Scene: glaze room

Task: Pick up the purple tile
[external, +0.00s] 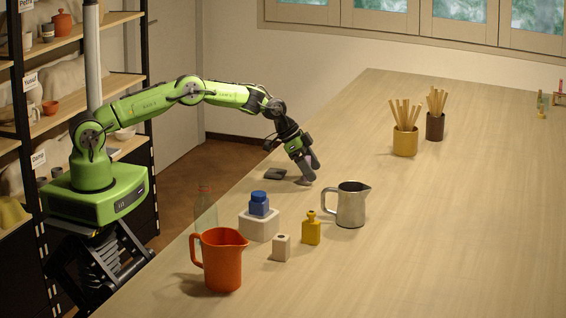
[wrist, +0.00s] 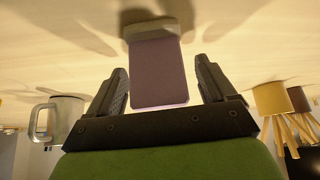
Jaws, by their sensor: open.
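The purple tile (wrist: 158,72) is in the middle of the wrist view, between the two fingers of my gripper (wrist: 161,78). The fingers are open, with a visible gap on each side of the tile. One end of the tile meets a pale block-like piece (wrist: 150,27) at the tabletop. In the external view my gripper (external: 308,168) points down, low over the table near its left edge. It hides most of the tile there.
A steel pitcher (external: 351,205) stands nearest my gripper, with a yellow bottle (external: 311,228), white blocks, a blue jar (external: 259,205), a clear bottle (external: 205,212) and an orange jug (external: 221,262) in front. Yellow (external: 404,143) and brown (external: 435,127) stick cups stand behind.

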